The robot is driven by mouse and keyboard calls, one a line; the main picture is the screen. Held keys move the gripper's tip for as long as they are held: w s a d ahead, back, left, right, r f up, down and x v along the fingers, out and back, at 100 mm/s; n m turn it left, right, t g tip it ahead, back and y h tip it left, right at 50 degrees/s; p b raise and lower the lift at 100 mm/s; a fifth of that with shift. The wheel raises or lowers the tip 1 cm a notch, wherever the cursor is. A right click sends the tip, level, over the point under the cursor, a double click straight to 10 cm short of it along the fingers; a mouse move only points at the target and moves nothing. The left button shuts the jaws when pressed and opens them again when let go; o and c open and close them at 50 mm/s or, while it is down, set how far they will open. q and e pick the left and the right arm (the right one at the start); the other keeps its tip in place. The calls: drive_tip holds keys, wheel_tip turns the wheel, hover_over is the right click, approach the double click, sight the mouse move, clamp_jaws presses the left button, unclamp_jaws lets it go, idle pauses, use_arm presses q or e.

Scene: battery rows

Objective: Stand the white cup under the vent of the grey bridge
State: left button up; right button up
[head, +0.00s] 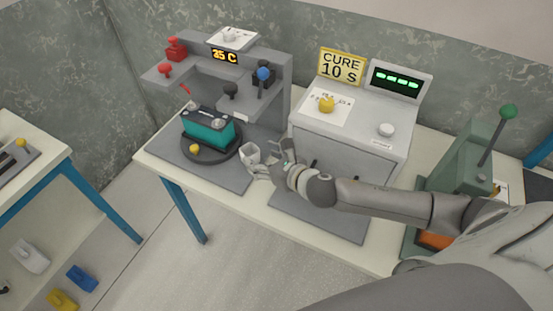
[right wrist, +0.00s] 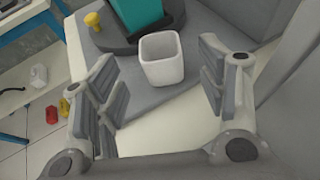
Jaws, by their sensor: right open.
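The white cup (head: 250,153) stands upright and looks empty on the grey mat, just right of a dark round turntable. It also shows in the right wrist view (right wrist: 162,62), ahead of the open jaws. My right gripper (head: 264,170) is open beside the cup, on its near right side; in the right wrist view its fingers (right wrist: 160,85) are spread wide with nothing held. The grey bridge (head: 285,92) stands behind, with a "25 C" display, red knobs at left and black and blue-knobbed parts. I cannot clearly make out which part is the vent. My left gripper is not in view.
A teal battery (head: 208,129) sits on the turntable (head: 215,156), close left of the cup, with a yellow knob in front. A grey cabinet (head: 345,140) marked "CURE 10 S" stands right of the bridge. A green lever press (head: 465,160) is farther right.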

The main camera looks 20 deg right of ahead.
drive_tip(key=p+v, duration=0.1)
drive_tip(key=v, duration=0.6)
drive_tip(key=shift+p, duration=0.4)
